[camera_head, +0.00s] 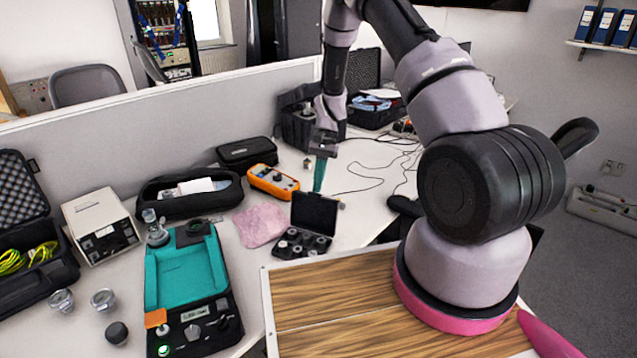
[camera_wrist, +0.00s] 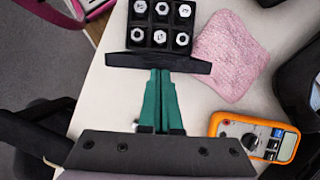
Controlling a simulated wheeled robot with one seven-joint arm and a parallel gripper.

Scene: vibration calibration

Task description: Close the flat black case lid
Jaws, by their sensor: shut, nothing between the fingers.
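The small flat black case (camera_head: 302,244) stands open on the white table, with several round metal pieces in its foam base. Its lid (camera_head: 315,212) stands upright at the back of the base. In the wrist view the lid (camera_wrist: 190,65) shows nearly edge-on, with the case base (camera_wrist: 153,41) beyond it. My gripper (camera_head: 319,188) has green fingers that are shut and empty. It points down just above and behind the lid. In the wrist view the fingertips (camera_wrist: 160,72) meet the lid's edge in the picture; I cannot tell whether they touch it.
A pink cloth (camera_head: 260,225) lies left of the case. An orange multimeter (camera_head: 272,181) lies behind the cloth; it also shows in the wrist view (camera_wrist: 255,136). A teal-topped device (camera_head: 187,272) stands at left. Thin black cables (camera_head: 375,178) cross the table at right.

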